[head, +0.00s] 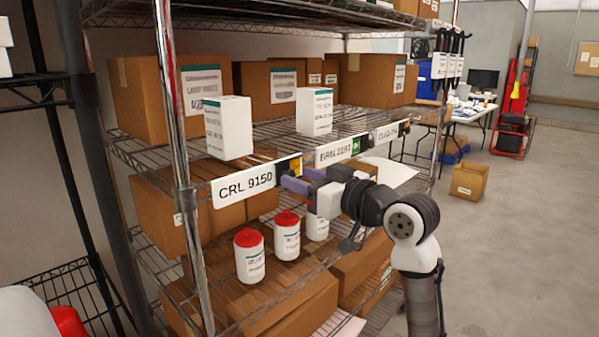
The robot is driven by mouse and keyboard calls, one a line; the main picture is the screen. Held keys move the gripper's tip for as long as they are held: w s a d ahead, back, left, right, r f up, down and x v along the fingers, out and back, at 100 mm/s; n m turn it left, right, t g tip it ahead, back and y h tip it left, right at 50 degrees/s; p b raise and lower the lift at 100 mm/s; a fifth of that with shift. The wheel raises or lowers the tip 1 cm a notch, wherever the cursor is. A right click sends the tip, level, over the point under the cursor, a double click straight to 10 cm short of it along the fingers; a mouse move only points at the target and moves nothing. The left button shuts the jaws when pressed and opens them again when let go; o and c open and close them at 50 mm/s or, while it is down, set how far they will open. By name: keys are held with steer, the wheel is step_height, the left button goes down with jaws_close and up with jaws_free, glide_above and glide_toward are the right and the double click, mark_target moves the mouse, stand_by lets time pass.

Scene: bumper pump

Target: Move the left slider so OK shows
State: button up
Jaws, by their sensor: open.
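The left slider (285,168) is a small dark piece at the right end of the white CRL 9150 label (243,187) on the shelf's front edge. A yellow-orange patch (296,165) shows beside it. No OK lettering is readable there. My gripper (300,178) is open, with its purple fingers pointing left toward the slider. The fingers are just below and right of it and cover part of that area. I cannot tell whether they touch it.
The BRN 2282 label (334,152) has a green patch (356,146) at its right end. Another label (387,134) is farther right. White boxes (228,128) stand above the rail. Red-capped bottles (249,257) stand on the shelf below. Open floor (520,230) lies right.

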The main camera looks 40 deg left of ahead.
steer(key=shift+a, duration=0.7)
jaws_close()
steer(key=shift+w, duration=0.1)
